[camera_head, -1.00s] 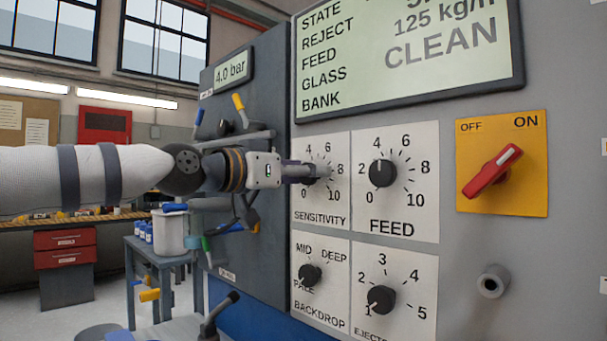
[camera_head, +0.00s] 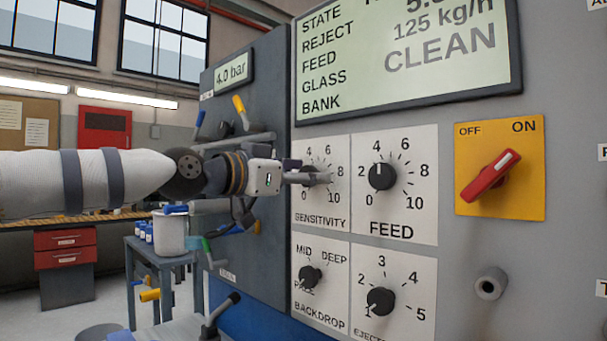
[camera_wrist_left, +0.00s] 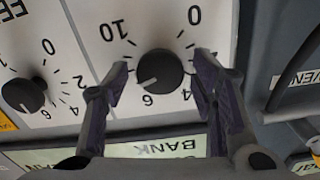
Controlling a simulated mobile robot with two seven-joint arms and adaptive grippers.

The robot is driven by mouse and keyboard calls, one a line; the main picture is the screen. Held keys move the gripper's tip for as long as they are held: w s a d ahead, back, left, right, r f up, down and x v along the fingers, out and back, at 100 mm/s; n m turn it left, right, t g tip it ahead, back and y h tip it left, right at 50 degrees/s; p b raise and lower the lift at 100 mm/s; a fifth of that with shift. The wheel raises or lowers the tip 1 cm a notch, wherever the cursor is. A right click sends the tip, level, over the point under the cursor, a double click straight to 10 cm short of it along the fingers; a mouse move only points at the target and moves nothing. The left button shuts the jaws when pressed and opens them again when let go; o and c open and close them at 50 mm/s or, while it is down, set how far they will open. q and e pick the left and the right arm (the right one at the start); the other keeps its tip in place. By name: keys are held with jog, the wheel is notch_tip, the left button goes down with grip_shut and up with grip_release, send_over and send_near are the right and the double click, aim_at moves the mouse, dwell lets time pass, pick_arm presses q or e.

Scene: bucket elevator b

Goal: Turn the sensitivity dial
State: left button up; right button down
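The sensitivity dial is a black round knob on a white plate. In the left wrist view the dial (camera_wrist_left: 160,75) sits between my two fingers, its white mark pointing roughly between 6 and 8. In the head view the sensitivity plate (camera_head: 321,205) shows at the panel's left, and my fingers mostly cover its knob. My left gripper (camera_head: 318,177) reaches the plate from the left. In the wrist view the left gripper (camera_wrist_left: 162,62) is open around the dial, with a gap on both sides. My right gripper is not in view.
The feed dial (camera_head: 382,176) is just right, the backdrop dial (camera_head: 310,278) below, and the ejector dial (camera_head: 381,301) below right. A red switch (camera_head: 490,176) is farther right. A display (camera_head: 408,60) stands above. A grey side panel with levers (camera_head: 240,105) lies behind my arm.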

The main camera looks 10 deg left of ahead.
pick_arm(q)
jog(key=shift+s, duration=0.1)
jog(key=v, duration=1.2)
